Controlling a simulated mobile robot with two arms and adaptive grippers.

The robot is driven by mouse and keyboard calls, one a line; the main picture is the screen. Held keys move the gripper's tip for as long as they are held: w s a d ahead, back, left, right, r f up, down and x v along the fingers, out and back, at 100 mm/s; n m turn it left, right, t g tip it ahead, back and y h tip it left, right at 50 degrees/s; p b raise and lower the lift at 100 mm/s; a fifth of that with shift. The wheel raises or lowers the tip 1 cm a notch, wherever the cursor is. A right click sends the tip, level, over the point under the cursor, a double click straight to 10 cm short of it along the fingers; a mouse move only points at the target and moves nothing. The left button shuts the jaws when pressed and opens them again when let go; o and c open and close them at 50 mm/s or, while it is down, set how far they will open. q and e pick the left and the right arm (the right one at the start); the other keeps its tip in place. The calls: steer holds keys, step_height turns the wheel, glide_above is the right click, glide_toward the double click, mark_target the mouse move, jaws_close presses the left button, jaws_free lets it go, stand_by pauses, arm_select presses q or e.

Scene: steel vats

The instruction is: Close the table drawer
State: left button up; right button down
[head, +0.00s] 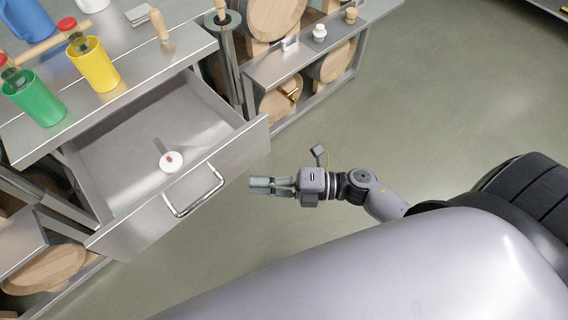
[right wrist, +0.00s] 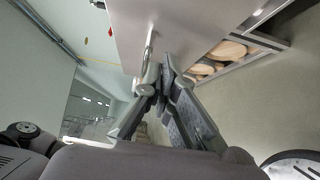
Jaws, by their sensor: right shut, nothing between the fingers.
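The table drawer (head: 105,150) is pulled out from the steel table (head: 150,60) in the head view. Its front panel carries a silver bar handle (head: 195,192). A small white and red item (head: 171,161) lies inside it. My right gripper (head: 252,186) is shut and empty, just right of the drawer front and apart from the handle in the head view. In the right wrist view the shut fingertips (right wrist: 165,62) are close to the handle (right wrist: 149,45) on the drawer front (right wrist: 190,30); I cannot tell whether they touch. My left gripper is out of view.
A green cup (head: 38,102), a yellow cup (head: 93,64) and a wooden-handled tool (head: 160,28) stand on the tabletop. A lower steel rack with barrels (head: 275,18) stands beyond the drawer. The floor (head: 450,70) at right is open.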

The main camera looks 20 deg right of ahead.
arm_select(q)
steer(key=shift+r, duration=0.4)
arm_select(e)
steer(key=shift+w+a, duration=0.35)
steer(key=shift+w, duration=0.35)
steer(key=shift+w+a, duration=0.35)
steer(key=shift+w, duration=0.4)
steer(key=shift+w+a, duration=0.35)
steer(key=shift+w, duration=0.35)
